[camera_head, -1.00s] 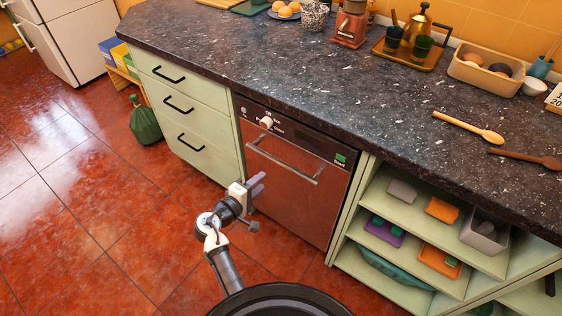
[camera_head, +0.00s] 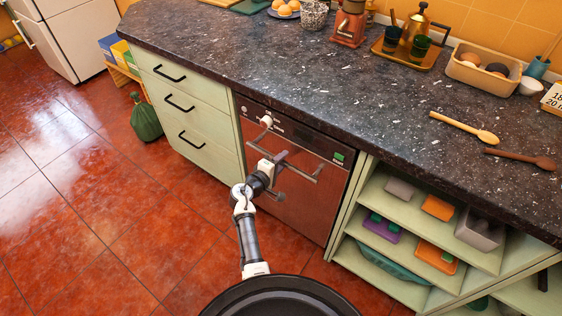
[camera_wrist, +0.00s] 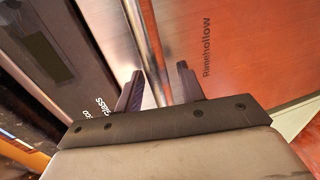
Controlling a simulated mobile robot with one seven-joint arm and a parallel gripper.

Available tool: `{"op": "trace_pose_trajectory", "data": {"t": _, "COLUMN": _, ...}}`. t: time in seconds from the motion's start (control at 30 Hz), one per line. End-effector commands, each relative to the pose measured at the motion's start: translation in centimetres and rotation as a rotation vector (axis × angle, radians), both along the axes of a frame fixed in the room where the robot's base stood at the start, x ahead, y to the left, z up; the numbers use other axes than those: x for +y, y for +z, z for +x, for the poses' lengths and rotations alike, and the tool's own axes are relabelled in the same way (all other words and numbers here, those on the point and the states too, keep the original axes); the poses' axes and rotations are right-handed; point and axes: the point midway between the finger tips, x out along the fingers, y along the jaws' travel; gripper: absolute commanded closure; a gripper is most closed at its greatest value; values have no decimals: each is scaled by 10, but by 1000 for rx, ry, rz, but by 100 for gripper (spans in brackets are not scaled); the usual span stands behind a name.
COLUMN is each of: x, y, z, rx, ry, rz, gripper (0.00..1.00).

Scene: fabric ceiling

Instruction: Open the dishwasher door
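The dishwasher (camera_head: 318,213) is a reddish-brown front built in under the counter. Its door looks closed. A metal bar handle (camera_head: 304,172) runs across the upper part of the door. My gripper (camera_head: 282,157) is at the handle, near its middle, and hides part of it. In the wrist view, the handle (camera_wrist: 150,45) passes between the two dark fingers of my gripper (camera_wrist: 159,76). The fingers are apart, with gaps visible beside the bar, so the gripper is open. The lettered control panel (camera_wrist: 45,45) is on the left there.
Drawers (camera_head: 185,100) with black handles are left of the dishwasher, and open shelves (camera_head: 385,262) with boxes are right of it. The dark speckled counter (camera_head: 300,75) overhangs above.

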Motion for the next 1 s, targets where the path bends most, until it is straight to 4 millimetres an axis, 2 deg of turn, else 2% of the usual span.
{"op": "trace_pose_trajectory", "data": {"t": 0.07, "x": 0, "y": 0, "z": 0, "rx": 0, "ry": 0, "rz": 0, "gripper": 61}}
{"op": "trace_pose_trajectory", "data": {"t": 0.37, "x": 0, "y": 0, "z": 0, "rx": 0, "ry": 0, "rz": 0, "gripper": 100}}
{"op": "trace_pose_trajectory", "data": {"t": 0.67, "x": 4, "y": -4, "z": -4, "rx": -5, "ry": 3, "rz": -7, "gripper": 100}}
{"op": "trace_pose_trajectory", "data": {"t": 0.77, "x": 13, "y": -12, "z": -16, "rx": -24, "ry": 3, "rz": -25, "gripper": 100}}
{"op": "trace_pose_trajectory", "data": {"t": 1.0, "x": 46, "y": -27, "z": -60, "rx": -99, "ry": 7, "rz": -83, "gripper": 100}}
